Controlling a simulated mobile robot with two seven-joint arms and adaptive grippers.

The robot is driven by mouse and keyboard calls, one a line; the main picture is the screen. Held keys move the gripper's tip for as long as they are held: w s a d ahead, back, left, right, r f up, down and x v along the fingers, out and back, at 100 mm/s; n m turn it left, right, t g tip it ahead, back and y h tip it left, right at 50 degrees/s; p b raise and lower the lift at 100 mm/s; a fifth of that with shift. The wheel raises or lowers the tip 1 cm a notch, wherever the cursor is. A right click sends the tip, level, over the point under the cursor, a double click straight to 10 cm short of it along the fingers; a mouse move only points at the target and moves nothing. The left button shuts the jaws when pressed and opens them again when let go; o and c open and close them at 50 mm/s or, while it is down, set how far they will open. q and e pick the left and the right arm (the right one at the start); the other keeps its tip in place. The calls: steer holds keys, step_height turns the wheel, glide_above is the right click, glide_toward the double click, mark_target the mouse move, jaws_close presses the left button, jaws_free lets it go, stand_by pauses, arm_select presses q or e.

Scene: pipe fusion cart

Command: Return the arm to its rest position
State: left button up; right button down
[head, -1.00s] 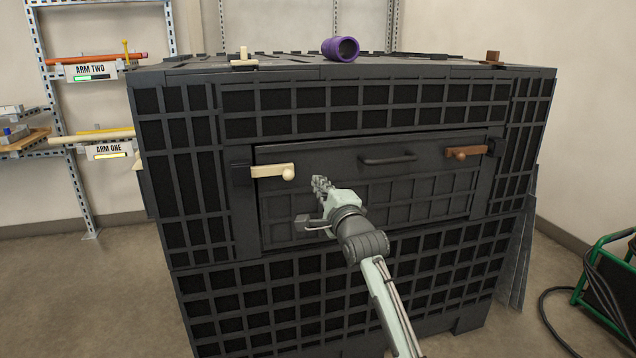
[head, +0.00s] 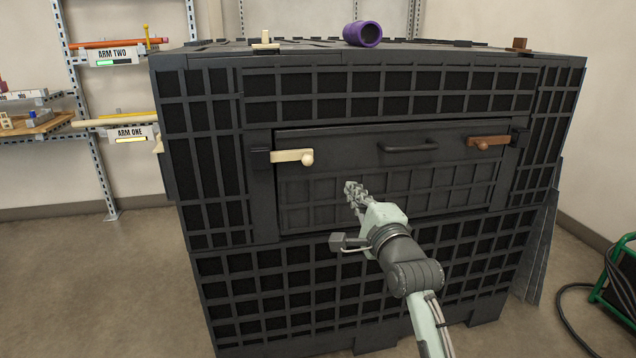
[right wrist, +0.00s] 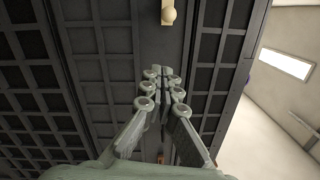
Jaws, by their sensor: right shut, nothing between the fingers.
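My right gripper (head: 352,190) is shut and empty in front of the black crate (head: 400,265), below and to the right of the cream latch (head: 292,156). In the right wrist view its fingers (right wrist: 162,78) lie together, with the cream latch (right wrist: 168,12) beyond them at the top edge. The latch and the fingers are apart. My right arm (head: 405,270) reaches up from the lower right of the head view. My left gripper is not in view.
The crate's front panel has a dark handle (head: 408,147) and a brown latch (head: 487,142). A purple cylinder (head: 362,34) lies on the crate top. A shelf rack (head: 88,130) stands at the left, and a green-framed item (head: 622,285) stands at the right. Floor at the left is clear.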

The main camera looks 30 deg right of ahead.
steer(key=s+a+f+n+g+y, duration=0.1)
steer(key=s+a+f+n+g, duration=0.1)
steer(key=f+n, duration=0.35)
steer(key=s+a+f+n+g, duration=0.1)
steer(key=s+f+n+g, duration=0.15)
steer(key=f, duration=0.65)
steer(key=s+a+f+n+g+y, duration=0.1)
steer(key=s+a+f+n+g, duration=0.15)
steer(key=f, duration=0.55)
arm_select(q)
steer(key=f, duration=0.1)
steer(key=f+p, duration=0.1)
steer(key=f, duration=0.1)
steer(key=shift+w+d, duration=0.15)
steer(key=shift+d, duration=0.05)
arm_select(e)
steer(key=s+a+f+n+g, duration=0.1)
steer(key=s+f+n+g, duration=0.7)
steer(key=s+f+n, duration=0.5)
steer(key=s+f, duration=0.5)
steer(key=s, duration=0.3)
steer(key=shift+s+a, duration=0.3)
steer(key=shift+a, duration=0.05)
